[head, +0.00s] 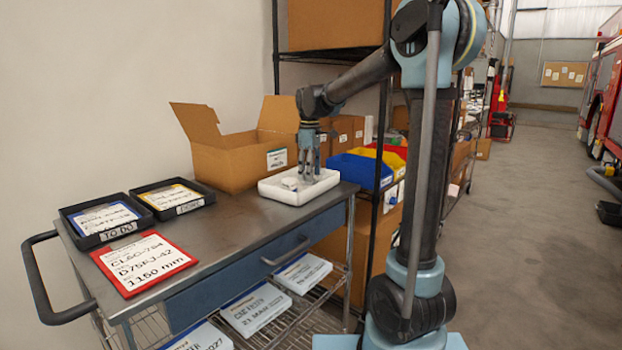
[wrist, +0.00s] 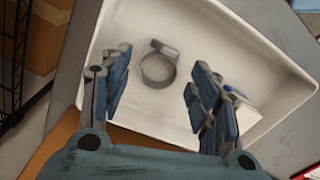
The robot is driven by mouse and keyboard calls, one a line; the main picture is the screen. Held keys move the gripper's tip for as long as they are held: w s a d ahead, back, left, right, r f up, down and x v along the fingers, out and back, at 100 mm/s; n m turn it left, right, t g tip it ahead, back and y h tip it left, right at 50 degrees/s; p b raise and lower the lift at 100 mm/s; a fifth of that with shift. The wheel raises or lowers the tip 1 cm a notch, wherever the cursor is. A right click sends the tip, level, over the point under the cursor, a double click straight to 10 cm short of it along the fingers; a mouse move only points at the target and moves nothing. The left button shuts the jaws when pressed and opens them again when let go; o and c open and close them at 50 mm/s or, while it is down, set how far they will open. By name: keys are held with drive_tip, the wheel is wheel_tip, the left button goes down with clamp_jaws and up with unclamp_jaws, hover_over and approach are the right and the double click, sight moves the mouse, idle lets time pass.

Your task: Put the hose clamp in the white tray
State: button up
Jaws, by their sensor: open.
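The white tray (head: 285,196) stands on the far end of the cart top, and its inside fills most of the wrist view (wrist: 222,38). The hose clamp (wrist: 163,48), a grey metal ring with a screw housing, lies on the tray floor in the wrist view. My gripper (head: 309,178) points down over the tray. In the wrist view my gripper (wrist: 160,65) is open, with one finger on each side of the clamp, and nothing is between the fingers that I can see held. The clamp cannot be made out in the head view.
A pale item (wrist: 240,112) with a blue mark lies in the tray, partly behind the right finger. An open cardboard box (head: 225,158) stands behind the tray. Two black trays (head: 82,240) and a red-framed sign (head: 145,262) lie near the cart handle. Blue bins (head: 358,172) stand right.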

wheel_tip(320, 180, up, 10)
drive_tip(key=s+d+f+m+t, duration=0.1)
drive_tip(key=s+d+f+m, duration=0.25)
drive_tip(key=s+d, duration=0.4)
drive_tip(key=s+d+f+m, duration=0.3)
drive_tip(key=s+d+f, duration=0.2)
drive_tip(key=s+d, duration=0.25)
drive_tip(key=s+d+f+m, duration=0.3)
drive_tip(key=s+f, duration=0.5)
drive_tip(key=f, duration=0.1)
drive_tip(key=s+d+f+m+t, duration=0.1)
drive_tip(key=s+d+f+m, duration=0.2)
drive_tip(key=s+f, duration=0.6)
drive_tip(key=shift+d+f+m, duration=0.3)
drive_tip(key=shift+d+m, duration=0.05)
drive_tip(key=shift+m, duration=0.4)
